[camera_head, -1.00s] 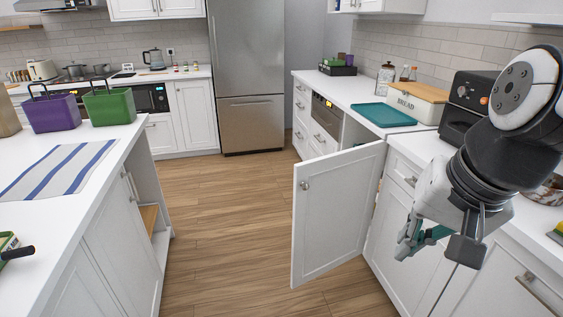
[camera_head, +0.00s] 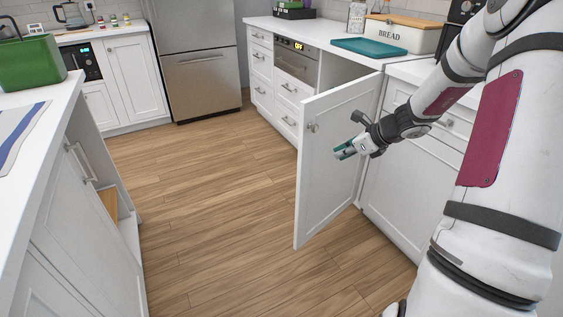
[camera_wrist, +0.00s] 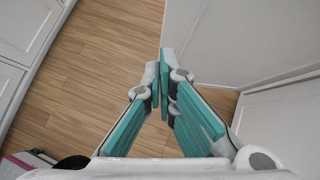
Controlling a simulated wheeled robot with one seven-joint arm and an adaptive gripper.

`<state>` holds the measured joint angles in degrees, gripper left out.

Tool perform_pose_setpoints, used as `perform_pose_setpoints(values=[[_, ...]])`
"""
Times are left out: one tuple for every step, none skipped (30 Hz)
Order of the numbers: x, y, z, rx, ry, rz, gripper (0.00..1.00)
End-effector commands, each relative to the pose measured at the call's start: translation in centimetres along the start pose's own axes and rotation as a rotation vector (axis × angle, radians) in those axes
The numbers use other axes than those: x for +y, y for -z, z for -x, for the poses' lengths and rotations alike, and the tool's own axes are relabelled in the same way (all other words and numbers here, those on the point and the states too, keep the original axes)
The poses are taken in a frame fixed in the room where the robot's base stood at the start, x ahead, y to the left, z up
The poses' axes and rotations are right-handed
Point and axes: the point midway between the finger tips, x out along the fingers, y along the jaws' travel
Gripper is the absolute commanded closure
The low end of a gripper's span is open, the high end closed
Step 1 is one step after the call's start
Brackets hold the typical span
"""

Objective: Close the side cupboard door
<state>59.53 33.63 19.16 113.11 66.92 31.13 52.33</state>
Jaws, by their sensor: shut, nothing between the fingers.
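The side cupboard door (camera_head: 336,165) is white with a round knob (camera_head: 313,127) near its upper free edge. It stands open, swung out over the floor from the right counter. My gripper (camera_head: 341,152) has teal fingers and is shut and empty, in front of the door's near face in the head view. In the wrist view, the closed fingertips (camera_wrist: 163,55) are close to the left edge of the white door panel (camera_wrist: 235,40). I cannot tell whether they touch it. The cupboard's inside is mostly hidden behind the door.
The right counter (camera_head: 300,33) carries a teal tray (camera_head: 369,47) and a bread box (camera_head: 403,35). An island counter (camera_head: 60,110) with a green basket (camera_head: 30,75) stands at the left. The wooden floor (camera_head: 210,190) between them is clear.

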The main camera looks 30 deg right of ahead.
Motion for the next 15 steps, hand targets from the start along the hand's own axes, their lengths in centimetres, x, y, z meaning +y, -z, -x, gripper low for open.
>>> perform_pose_setpoints(values=[[-0.8,1.2,-0.7,-0.007,0.011,-0.053,1.00],[-1.2,1.5,-0.9,-0.010,0.017,-0.075,1.00],[-1.6,1.9,-1.0,-0.013,0.023,-0.099,1.00],[-1.8,2.1,-1.1,-0.015,0.026,-0.112,1.00],[-1.9,2.2,-1.3,-0.016,0.028,-0.120,1.00],[-1.9,2.2,-1.5,-0.017,0.029,-0.125,1.00],[-1.9,2.2,-1.7,-0.017,0.029,-0.126,1.00],[-1.9,2.2,-1.9,-0.017,0.028,-0.125,1.00],[-1.9,2.2,-2.4,-0.017,0.027,-0.124,1.00],[-1.9,2.2,-2.8,-0.017,0.026,-0.124,1.00],[-1.9,2.2,-3.3,-0.016,0.026,-0.123,1.00],[-1.9,2.2,-4.0,-0.017,0.025,-0.122,1.00],[-1.9,2.1,-4.6,-0.017,0.025,-0.121,1.00],[-1.9,2.2,-5.2,-0.017,0.024,-0.121,1.00],[-1.9,2.2,-6.0,-0.016,0.025,-0.121,1.00]])
